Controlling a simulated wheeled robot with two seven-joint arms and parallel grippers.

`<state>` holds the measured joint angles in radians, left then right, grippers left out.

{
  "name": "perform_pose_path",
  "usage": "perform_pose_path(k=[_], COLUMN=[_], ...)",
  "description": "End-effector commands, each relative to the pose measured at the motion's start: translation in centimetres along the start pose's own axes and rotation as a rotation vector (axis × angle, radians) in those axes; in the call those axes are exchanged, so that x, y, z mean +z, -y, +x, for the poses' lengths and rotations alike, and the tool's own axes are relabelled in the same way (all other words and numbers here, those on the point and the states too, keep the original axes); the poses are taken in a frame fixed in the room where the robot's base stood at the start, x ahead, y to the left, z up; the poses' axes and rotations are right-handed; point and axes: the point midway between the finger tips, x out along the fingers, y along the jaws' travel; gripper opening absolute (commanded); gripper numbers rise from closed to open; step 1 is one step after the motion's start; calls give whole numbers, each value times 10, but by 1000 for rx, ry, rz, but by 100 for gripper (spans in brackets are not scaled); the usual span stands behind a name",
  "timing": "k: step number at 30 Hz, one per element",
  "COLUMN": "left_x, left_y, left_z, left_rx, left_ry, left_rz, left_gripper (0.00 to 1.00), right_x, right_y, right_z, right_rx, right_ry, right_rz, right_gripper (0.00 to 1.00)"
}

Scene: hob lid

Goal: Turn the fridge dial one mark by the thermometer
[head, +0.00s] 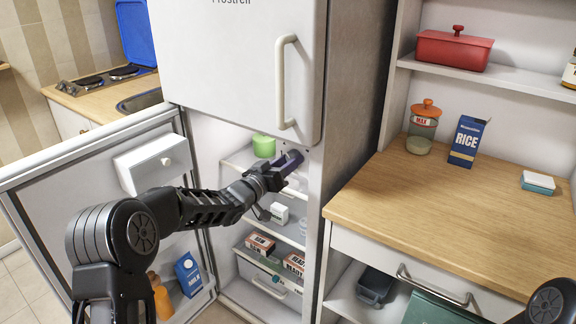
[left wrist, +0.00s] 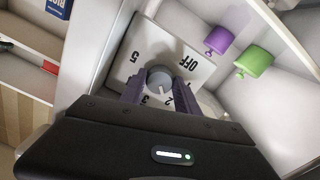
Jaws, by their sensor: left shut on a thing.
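The fridge dial (left wrist: 160,78) is a grey round knob on a white plate (left wrist: 150,42) marked OFF, 5 and other numbers, partly covered by my fingers. My left gripper (left wrist: 160,90) is shut on the knob, with one dark purple finger on each side. In the head view my left gripper (head: 290,162) reaches into the open fridge at the upper right of its inside, hiding the dial. A small white block (head: 280,213) stands on a fridge shelf; I cannot tell if it is the thermometer. My right gripper is not in view.
The fridge door (head: 80,190) stands open at the left, below the shut upper door (head: 240,60). A green container (head: 263,146) stands on the top shelf; a purple one (left wrist: 219,40) shows in the wrist view. Boxes (head: 260,244) lie lower down. A wooden counter (head: 440,210) is at right.

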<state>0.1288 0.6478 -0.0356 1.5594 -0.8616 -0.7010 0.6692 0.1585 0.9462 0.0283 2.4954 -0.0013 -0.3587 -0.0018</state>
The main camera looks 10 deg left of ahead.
Motion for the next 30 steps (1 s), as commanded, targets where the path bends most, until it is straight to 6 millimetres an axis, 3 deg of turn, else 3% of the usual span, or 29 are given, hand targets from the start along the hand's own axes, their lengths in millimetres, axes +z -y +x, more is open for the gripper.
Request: perform_pose_path(k=[18, 30], left_x=[4, 1], left_y=[2, 2], left_z=[0, 0], left_rx=[0, 0], left_ry=[-3, -2], left_rz=[491, 742], left_gripper=[0, 0], right_x=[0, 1], right_y=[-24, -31], right_z=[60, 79], right_rx=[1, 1], right_ry=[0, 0], right_rz=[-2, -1], right_gripper=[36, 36])
